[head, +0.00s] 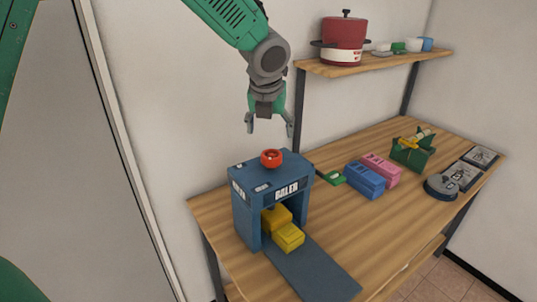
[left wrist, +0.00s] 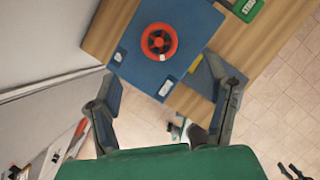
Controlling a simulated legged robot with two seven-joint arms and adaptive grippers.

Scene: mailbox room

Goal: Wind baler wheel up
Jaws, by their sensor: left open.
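The blue baler (head: 250,215) stands at the left end of the wooden table, with BALER lettered on its front. Its red wheel (head: 271,158) sits flat on top. The wheel also shows in the left wrist view (left wrist: 159,41), with a dark hub and spokes and a small pale mark on its rim. Two yellow blocks (head: 288,237) lie in and at the baler's opening. My left gripper (head: 270,128) points down, open and empty, above the wheel and apart from it. In the left wrist view its fingers (left wrist: 168,98) are spread below the wheel in the picture. My right gripper does not show.
Blue (head: 364,180) and pink (head: 380,168) blocks, a small green item (head: 332,177), a green box (head: 412,153) and a grey round device (head: 440,187) stand on the table to the right. A shelf (head: 380,61) with a red pot (head: 343,40) hangs behind.

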